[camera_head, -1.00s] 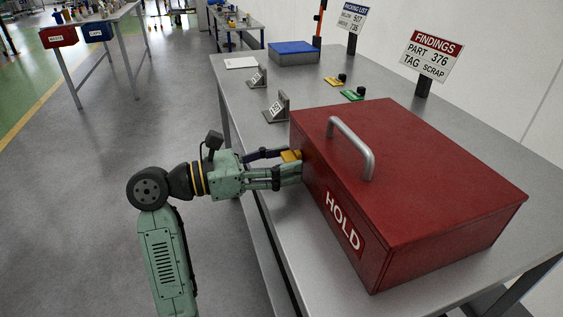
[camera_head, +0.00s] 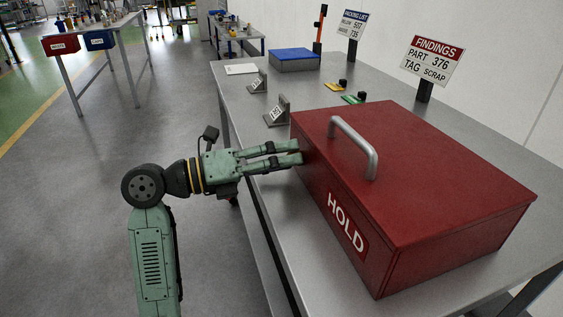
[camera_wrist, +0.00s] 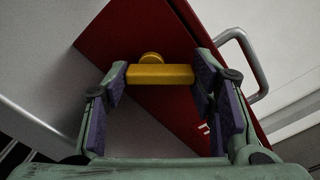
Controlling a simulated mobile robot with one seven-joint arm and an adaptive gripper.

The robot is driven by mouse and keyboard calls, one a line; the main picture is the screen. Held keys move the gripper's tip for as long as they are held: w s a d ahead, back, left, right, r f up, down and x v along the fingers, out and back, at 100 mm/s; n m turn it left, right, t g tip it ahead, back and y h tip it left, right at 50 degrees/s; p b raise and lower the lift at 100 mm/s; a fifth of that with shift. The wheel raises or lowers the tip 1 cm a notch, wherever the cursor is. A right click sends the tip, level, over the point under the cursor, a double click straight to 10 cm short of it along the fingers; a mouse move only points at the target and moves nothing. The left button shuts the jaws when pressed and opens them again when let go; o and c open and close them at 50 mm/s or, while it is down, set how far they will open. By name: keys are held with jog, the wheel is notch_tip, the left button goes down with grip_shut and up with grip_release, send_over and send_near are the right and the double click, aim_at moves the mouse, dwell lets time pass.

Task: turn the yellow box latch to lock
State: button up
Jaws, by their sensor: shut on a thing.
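The red HOLD box (camera_head: 410,185) sits on the grey bench with its lid down and a metal handle on top. The yellow latch (camera_wrist: 160,74) is on the box's side in the wrist view, with a round hub behind a bar. My gripper (camera_wrist: 160,82) has its fingers on either side of the bar, shut on it. In the head view my gripper (camera_head: 298,152) reaches the box's left side, and its fingers hide the latch.
The grey bench (camera_head: 240,95) carries small tag stands (camera_head: 277,112), a blue-lidded box (camera_head: 294,57), and yellow and green pieces behind the red box. A FINDINGS sign (camera_head: 433,60) stands at the back. Open floor lies to the left.

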jog(key=n, duration=0.3)
jog(key=shift+w+a+r+n, duration=0.1)
jog(key=shift+w+n, duration=0.05)
jog(key=shift+n, duration=0.25)
jog(key=shift+w+n+p, duration=0.15)
jog(key=shift+n+p, duration=0.15)
jog(key=shift+n, duration=1.7)
jog(key=o, duration=1.1)
jog(key=shift+o, duration=0.2)
